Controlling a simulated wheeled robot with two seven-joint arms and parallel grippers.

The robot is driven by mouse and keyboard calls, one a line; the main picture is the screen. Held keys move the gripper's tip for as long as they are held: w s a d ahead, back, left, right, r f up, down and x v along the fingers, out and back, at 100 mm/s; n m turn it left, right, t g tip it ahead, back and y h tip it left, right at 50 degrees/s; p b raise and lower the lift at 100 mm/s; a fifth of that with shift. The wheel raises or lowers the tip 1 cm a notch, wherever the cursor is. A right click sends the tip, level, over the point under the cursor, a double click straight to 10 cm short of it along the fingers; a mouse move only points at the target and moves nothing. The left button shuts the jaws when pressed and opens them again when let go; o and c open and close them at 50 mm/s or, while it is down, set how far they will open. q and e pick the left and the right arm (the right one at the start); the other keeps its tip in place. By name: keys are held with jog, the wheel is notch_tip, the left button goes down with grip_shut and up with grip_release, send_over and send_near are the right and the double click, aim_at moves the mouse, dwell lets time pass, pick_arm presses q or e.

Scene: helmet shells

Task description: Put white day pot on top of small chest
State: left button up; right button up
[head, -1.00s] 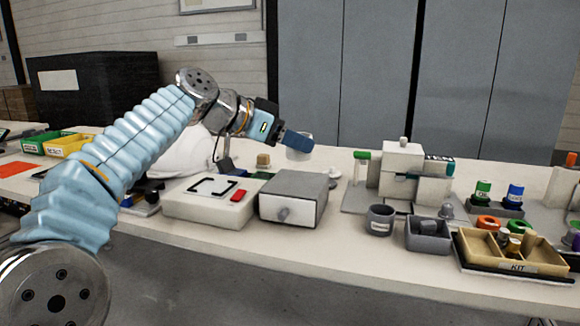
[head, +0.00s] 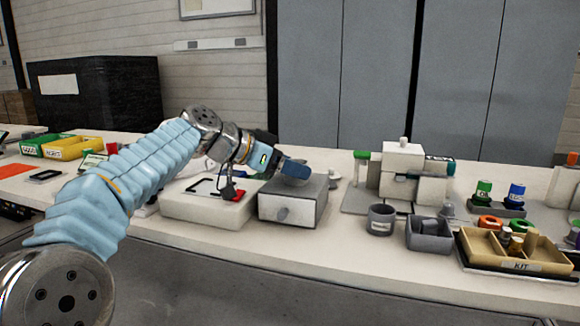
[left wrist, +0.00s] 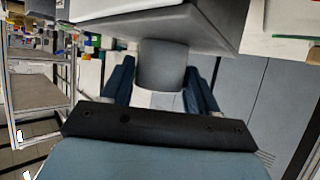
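The small chest (head: 290,197), a grey box with a pale drawer front and round knob, stands on the bench near the middle of the head view. My left gripper (head: 295,169) is at the chest's top, its blue fingers hiding part of it. In the left wrist view the fingers (left wrist: 160,90) close on both sides of a cylinder, grey in shade and white at its near end. I take this to be the white day pot (left wrist: 160,98); the head view does not show it. I cannot tell if it touches the chest. My right gripper is not in view.
A pale block (head: 215,209) stands left of the chest. To its right are a small grey knobbed piece (head: 333,179), a grey labelled cup (head: 381,219), a grey bin (head: 428,236), stacked white blocks (head: 402,160) and a KIT tray (head: 515,267). Bench before the cup is bare.

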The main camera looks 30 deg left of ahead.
pick_arm(q)
jog(key=shift+o, duration=1.4)
jog(key=shift+s+a+r, duration=0.15)
jog(key=shift+s+r, duration=0.05)
jog(key=shift+r, duration=0.15)
jog(key=v, duration=1.1)
jog(key=shift+s, duration=0.25)
